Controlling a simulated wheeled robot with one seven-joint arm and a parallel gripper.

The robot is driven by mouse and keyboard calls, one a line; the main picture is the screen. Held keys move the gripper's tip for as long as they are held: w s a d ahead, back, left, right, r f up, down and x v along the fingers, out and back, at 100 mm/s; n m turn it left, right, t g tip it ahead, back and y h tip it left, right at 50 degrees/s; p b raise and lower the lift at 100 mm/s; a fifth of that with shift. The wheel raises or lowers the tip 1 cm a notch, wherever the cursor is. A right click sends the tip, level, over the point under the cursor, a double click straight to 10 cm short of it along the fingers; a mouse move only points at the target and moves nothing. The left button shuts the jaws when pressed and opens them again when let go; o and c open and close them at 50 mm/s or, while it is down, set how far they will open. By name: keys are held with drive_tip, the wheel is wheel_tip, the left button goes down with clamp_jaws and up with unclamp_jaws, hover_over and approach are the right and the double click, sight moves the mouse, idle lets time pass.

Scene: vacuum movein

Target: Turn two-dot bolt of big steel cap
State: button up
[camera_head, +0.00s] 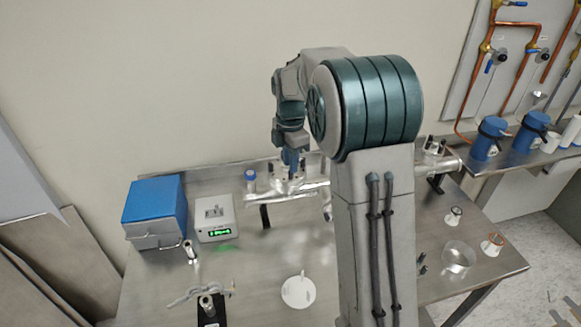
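A long shiny steel tube assembly (295,193) lies across the metal table, held on dark supports. My arm hides its middle part, and its right end (452,163) shows beyond the arm. I cannot tell which part is the big steel cap, and the two-dot bolt is too small to make out. My gripper (291,172) points down at the top of the left part of the assembly, close to small upright fittings there. I cannot tell whether it touches them. The fingers are too small to tell if they are open or shut.
A blue box (155,208) and a white meter (214,218) with a green display stand at the left. A white disc (298,291) lies in front. Blue flasks (488,138) stand on the right-hand shelf.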

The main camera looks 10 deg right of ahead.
sight(291, 175)
drive_tip(key=shift+f, duration=1.5)
drive_tip(key=shift+c, duration=0.3)
clamp_jaws()
